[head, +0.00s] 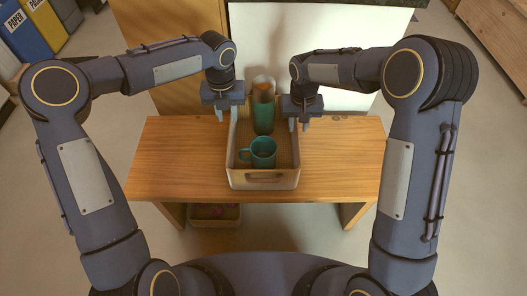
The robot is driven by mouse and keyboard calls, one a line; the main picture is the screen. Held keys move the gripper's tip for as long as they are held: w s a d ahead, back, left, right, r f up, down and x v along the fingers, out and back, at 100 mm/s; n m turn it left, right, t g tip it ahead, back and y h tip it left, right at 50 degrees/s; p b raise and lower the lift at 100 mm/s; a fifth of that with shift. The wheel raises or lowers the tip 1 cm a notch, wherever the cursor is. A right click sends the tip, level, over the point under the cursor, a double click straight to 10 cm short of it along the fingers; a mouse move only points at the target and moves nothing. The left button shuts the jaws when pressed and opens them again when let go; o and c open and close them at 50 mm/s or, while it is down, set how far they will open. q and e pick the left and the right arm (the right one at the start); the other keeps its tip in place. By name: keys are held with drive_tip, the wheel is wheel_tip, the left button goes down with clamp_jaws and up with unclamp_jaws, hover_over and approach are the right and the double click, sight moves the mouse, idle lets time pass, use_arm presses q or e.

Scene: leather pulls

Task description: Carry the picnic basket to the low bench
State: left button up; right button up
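The picnic basket (265,181) is a light tan, open-topped box with a handle slot in its near wall. It stands on a low wooden bench (185,165). A teal mug (263,152) and a tall bottle with a green lower part (263,112) stand inside it. My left gripper (227,115) is at the basket's far left side, its two fingers apart. My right gripper (299,124) is at the far right side, its fingers also apart. Both seem over or beside the side rims; contact cannot be told. The grippers hide parts of the far side walls.
A small box with pink things (215,213) sits under the bench. A white panel (300,50) and a wooden cabinet side (180,55) stand close behind. Blue and yellow bins (22,40) are at the far left. The bench top is clear on both sides of the basket.

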drive_tip(key=shift+r, duration=2.4)
